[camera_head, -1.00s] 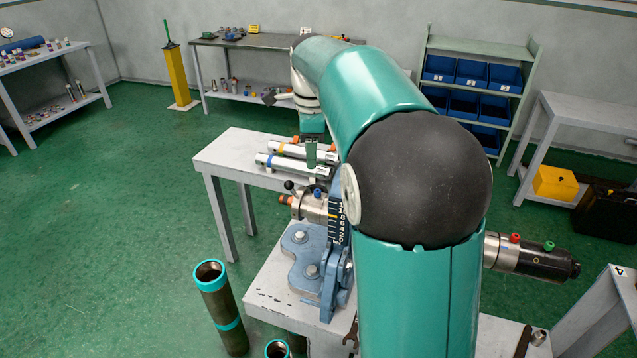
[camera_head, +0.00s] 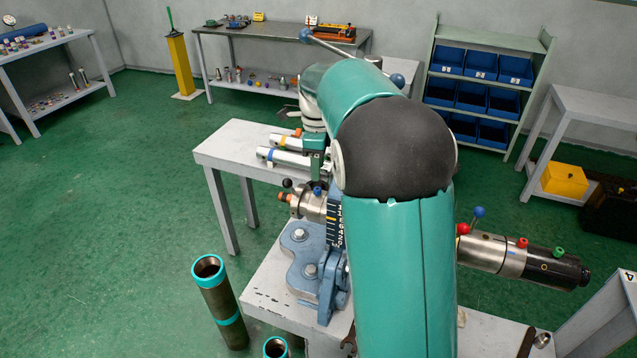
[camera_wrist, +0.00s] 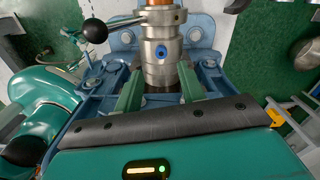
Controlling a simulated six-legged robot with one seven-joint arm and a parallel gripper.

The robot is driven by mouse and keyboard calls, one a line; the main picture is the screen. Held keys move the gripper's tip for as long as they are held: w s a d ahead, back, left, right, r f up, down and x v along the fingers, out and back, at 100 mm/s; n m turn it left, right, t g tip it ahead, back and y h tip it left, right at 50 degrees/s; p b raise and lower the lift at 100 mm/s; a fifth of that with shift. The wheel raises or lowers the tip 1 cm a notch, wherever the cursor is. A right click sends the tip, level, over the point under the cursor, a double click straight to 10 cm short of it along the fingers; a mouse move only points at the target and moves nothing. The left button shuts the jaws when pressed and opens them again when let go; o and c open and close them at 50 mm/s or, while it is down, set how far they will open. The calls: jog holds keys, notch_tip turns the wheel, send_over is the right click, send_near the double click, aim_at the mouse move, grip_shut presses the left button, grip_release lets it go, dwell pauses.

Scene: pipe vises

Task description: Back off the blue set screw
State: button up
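The blue set screw (camera_wrist: 162,52) shows in the wrist view as a blue ring with a dark centre, on the near face of a steel cylinder (camera_wrist: 160,74). In the head view a small blue knob (camera_head: 317,191) stands on top of the steel body in the blue vise (camera_head: 330,284). My gripper (camera_wrist: 160,72) is open: its two green fingers are apart, with the cylinder showing between them. The screw appears just beyond the fingertips. I cannot tell whether the fingers touch the cylinder. My arm hides the vise's right part in the head view.
A black ball-ended lever (camera_wrist: 95,30) sticks out left of the screw in the wrist view. Silver pipes (camera_head: 290,157) lie on the bench (camera_head: 222,150) behind the vise. A blue-ended rod (camera_head: 340,52) crosses behind my arm. A dark pipe (camera_head: 222,305) stands on the floor at left.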

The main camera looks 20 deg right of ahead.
aim_at(318, 189)
notch_tip(318, 189, down, 7)
jog(key=shift+r, duration=0.2)
grip_shut()
